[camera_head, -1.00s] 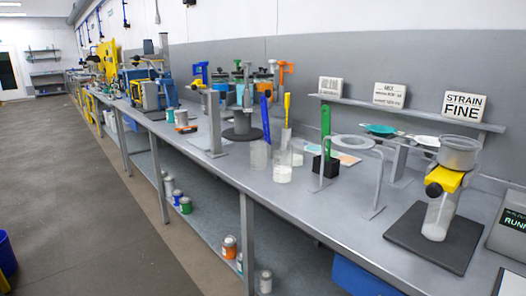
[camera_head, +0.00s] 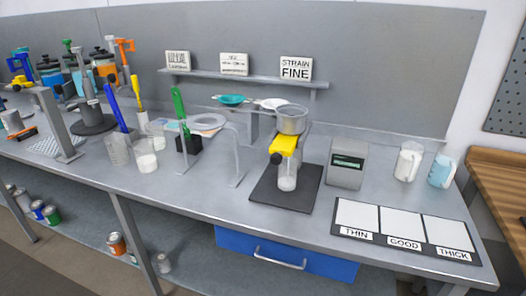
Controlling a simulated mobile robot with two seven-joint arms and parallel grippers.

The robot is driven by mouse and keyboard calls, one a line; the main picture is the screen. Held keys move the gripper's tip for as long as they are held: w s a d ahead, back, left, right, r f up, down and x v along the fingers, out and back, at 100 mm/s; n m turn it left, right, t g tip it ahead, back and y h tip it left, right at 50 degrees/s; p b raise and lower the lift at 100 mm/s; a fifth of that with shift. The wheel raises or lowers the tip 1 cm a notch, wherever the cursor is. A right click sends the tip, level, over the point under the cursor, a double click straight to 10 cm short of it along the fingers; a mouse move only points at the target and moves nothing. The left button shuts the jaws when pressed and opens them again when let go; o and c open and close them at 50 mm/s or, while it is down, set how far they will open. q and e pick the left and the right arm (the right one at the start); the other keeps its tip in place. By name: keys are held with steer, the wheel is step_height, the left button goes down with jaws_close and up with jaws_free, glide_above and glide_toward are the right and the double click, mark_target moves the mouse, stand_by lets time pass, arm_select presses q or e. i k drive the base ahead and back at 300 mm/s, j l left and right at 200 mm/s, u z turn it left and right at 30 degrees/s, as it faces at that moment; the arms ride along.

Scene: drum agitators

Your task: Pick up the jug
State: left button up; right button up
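Two small jugs with handles stand upright on the right end of the grey bench. One is a white jug (camera_head: 408,162), and to its right is a jug with light blue contents (camera_head: 441,171). They stand close together near the bench's right edge. I cannot tell from the view which one the task names. Neither of my grippers is in view.
A sample board (camera_head: 404,229) marked THIN, GOOD and THICK lies in front of the jugs. A grey display box (camera_head: 345,164) and a yellow-clamped cup stand (camera_head: 284,149) are to their left. A wooden table (camera_head: 499,177) adjoins at right.

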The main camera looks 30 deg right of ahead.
mark_target(446, 162)
steer(key=k+l+z, duration=0.1)
steer(key=z, duration=2.05)
